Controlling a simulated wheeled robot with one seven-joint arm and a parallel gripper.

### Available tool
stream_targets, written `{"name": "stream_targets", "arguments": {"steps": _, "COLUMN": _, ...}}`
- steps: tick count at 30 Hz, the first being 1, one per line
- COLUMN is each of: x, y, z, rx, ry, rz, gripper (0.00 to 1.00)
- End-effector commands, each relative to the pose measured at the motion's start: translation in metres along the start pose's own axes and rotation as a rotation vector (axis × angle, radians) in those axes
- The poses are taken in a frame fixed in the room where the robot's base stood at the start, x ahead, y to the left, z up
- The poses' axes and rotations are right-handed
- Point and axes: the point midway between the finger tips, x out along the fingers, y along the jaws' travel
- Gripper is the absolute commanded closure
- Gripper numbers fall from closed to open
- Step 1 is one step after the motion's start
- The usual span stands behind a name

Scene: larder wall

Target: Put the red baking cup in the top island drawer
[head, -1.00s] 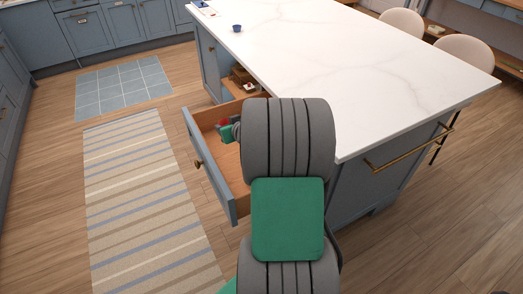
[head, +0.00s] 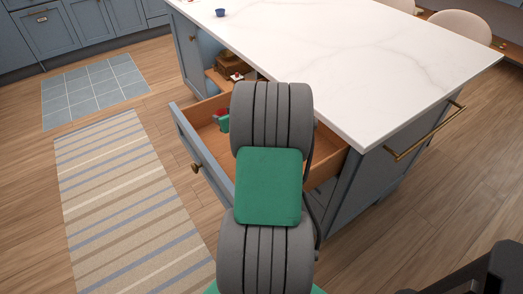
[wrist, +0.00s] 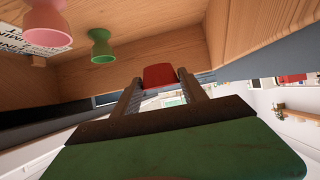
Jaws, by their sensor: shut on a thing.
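The red baking cup (wrist: 159,76) is between the fingertips of my gripper (wrist: 161,88) in the wrist view, and the gripper is shut on it. In the head view a small bit of red (head: 225,112) shows beside the green tip of my gripper (head: 223,124), over the inside of the open island drawer (head: 203,167). My arm hides much of the drawer. I cannot tell whether the cup touches the drawer floor. Wood surfaces surround the cup in the wrist view.
A pink cup (wrist: 46,20) and a green cup (wrist: 101,45) show in the wrist view, apart from my fingers. The white island top (head: 330,60) lies behind the drawer, with a small blue cup (head: 220,13) on it. An open shelf (head: 222,82) is beyond the drawer.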

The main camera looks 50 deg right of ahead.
Motion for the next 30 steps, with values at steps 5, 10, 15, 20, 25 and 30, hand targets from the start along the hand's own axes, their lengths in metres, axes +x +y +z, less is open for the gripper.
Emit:
{"name": "stream_targets", "arguments": {"steps": 5, "x": 0.014, "y": -0.001, "z": 0.027, "rx": 0.003, "ry": -0.005, "rz": -0.002, "gripper": 0.88}}
{"name": "stream_targets", "arguments": {"steps": 10, "x": 0.03, "y": -0.001, "z": 0.056, "rx": 0.003, "ry": -0.003, "rz": -0.001, "gripper": 0.88}}
{"name": "stream_targets", "arguments": {"steps": 15, "x": 0.041, "y": 0.0, "z": 0.077, "rx": 0.003, "ry": -0.003, "rz": 0.0, "gripper": 0.88}}
{"name": "stream_targets", "arguments": {"steps": 20, "x": 0.051, "y": 0.0, "z": 0.093, "rx": 0.001, "ry": 0.001, "rz": 0.0, "gripper": 0.88}}
{"name": "stream_targets", "arguments": {"steps": 25, "x": 0.05, "y": 0.0, "z": 0.092, "rx": 0.0, "ry": 0.001, "rz": 0.001, "gripper": 0.88}}
{"name": "stream_targets", "arguments": {"steps": 30, "x": 0.052, "y": 0.0, "z": 0.095, "rx": 0.0, "ry": 0.0, "rz": 0.0, "gripper": 0.48}}
